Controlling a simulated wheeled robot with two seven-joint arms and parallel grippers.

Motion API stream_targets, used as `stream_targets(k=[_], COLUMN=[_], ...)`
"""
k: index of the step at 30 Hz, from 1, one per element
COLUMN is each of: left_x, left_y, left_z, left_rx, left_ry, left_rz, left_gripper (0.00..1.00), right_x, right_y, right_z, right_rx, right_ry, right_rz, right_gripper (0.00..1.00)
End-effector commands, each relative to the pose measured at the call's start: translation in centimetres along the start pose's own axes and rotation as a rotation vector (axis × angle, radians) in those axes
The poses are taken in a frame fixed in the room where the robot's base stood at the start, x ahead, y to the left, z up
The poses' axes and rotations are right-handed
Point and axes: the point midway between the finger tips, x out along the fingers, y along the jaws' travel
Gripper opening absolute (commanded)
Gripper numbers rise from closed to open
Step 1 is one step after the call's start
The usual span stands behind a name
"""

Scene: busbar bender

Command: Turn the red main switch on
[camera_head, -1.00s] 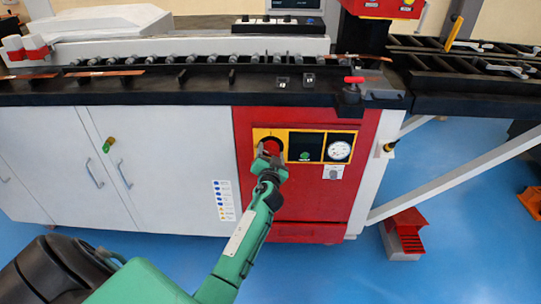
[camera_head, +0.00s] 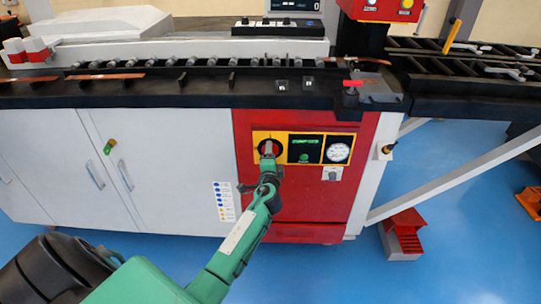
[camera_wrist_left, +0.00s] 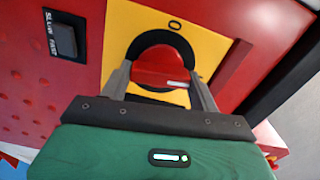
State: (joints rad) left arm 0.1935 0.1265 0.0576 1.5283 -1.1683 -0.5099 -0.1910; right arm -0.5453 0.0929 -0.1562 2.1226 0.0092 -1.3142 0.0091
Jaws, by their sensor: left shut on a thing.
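The red main switch (camera_wrist_left: 160,68) is a round knob in a black ring on a yellow plate (camera_wrist_left: 205,45) marked 0. In the head view the switch (camera_head: 268,147) sits at the left of the control strip on the machine's red front. My left gripper (camera_wrist_left: 160,78) is shut on the knob, one finger on each side. In the head view my left gripper (camera_head: 269,158) covers part of the knob. A white mark on the knob shows near the right finger. My right gripper is in neither view.
Right of the switch are a black panel (camera_head: 305,148) with lit green text and a round gauge (camera_head: 338,152). The black bench edge (camera_head: 180,98) overhangs above. A red foot pedal (camera_head: 405,238) stands on the blue floor at right.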

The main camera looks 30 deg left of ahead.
Motion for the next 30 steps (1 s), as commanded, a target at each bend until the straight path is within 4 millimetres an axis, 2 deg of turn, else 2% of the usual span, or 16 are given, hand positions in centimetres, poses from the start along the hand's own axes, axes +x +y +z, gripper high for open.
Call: stream_targets(k=[10, 26, 27, 30], left_x=[-0.1, -0.1, -0.1, -0.1], left_y=[0.2, 0.2, 0.3, 0.2], left_z=[0.0, 0.0, 0.0, 0.0], left_rx=[0.133, 0.156, 0.155, 0.155], left_ry=[0.001, 0.001, 0.001, 0.001], left_rz=[0.003, 0.003, 0.003, 0.003], left_gripper=[0.39, 0.39, 0.68, 0.84], right_x=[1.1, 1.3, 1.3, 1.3], right_y=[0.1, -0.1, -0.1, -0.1], right_z=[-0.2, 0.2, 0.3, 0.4], right_rx=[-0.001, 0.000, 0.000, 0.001], right_ry=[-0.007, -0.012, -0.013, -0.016], right_rz=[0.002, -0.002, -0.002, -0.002], right_gripper=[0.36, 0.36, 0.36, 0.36])
